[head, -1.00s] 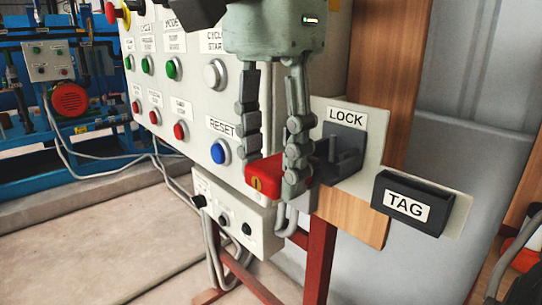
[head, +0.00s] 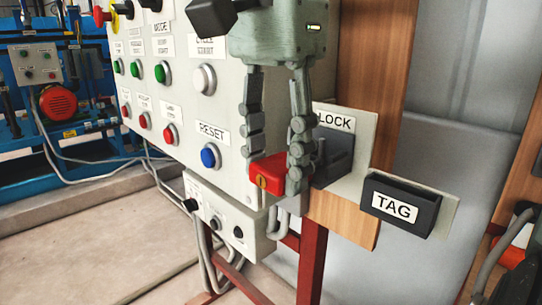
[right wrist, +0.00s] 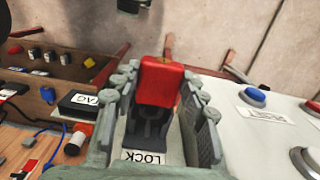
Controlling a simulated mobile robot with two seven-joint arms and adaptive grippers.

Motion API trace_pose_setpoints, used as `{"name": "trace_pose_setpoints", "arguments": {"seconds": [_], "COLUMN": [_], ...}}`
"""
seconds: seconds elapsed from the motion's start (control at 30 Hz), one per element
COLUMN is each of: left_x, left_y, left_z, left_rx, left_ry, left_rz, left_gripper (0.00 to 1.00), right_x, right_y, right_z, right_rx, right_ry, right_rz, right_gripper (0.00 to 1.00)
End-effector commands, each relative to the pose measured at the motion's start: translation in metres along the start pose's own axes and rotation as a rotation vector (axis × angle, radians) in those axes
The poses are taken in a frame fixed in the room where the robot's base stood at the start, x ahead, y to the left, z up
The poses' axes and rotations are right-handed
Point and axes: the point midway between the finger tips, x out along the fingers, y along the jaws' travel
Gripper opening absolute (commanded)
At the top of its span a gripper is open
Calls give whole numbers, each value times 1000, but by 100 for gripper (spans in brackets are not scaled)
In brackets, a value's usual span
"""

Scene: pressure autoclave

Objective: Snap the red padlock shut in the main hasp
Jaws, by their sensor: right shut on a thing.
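The red padlock (head: 268,173) is between the fingers of my right gripper (head: 276,165), which hangs down in front of the panel. The gripper is shut on its red body. The right wrist view shows the padlock (right wrist: 160,82) between the two fingers of the gripper (right wrist: 165,90). A black LOCK holder (head: 338,158) stands just right of the gripper, partly covered by a finger. In the wrist view this holder (right wrist: 148,128) overlaps the near end of the padlock. The shackle is hidden. I cannot pick out the main hasp. My left gripper is not in view.
The control panel with the blue RESET button (head: 210,155) is close left of the gripper. A black TAG box (head: 400,205) is at right on a wooden board (head: 343,219). A small grey box (head: 228,217) and red stand legs (head: 312,262) are below. A black knob (head: 211,15) is at top.

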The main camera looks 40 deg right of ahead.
Motion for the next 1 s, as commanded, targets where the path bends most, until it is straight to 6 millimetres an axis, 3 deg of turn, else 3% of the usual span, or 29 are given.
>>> {"name": "trace_pose_setpoints", "arguments": {"seconds": [1.0], "left_x": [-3], "left_y": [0], "left_z": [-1], "left_rx": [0], "left_ry": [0], "left_rz": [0], "left_gripper": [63], "right_x": [0], "right_y": [0], "right_z": [-20], "right_rx": [1], "right_ry": [-2], "right_rz": [-1], "right_gripper": [10]}}
